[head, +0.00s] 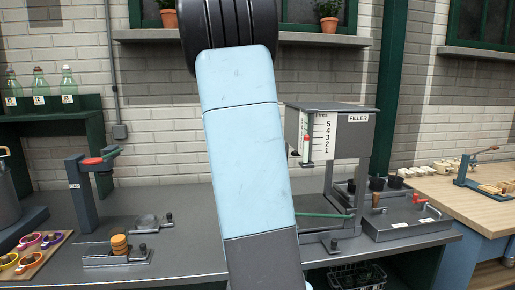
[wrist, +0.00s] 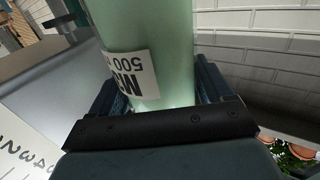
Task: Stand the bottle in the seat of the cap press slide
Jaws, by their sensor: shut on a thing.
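In the wrist view my gripper (wrist: 162,92) is shut on a pale green bottle (wrist: 172,50) with a white label reading 500. The bottle's ends are out of that view. In the head view my arm hides the gripper and the held bottle. What looks like the cap press (head: 82,190), a dark post with a red-topped arm, stands at the left of the grey bench. A low grey base with a round dish (head: 146,223) and knob lies beside it, possibly the slide and its seat. I cannot see a bottle there.
Stacked tan discs (head: 119,244) sit in a small tray before the press. The filler (head: 330,135) stands right of my arm. Several green bottles (head: 40,88) stand on the left shelf. A tray of coloured rings (head: 30,256) is front left. Bare bench lies between press and arm.

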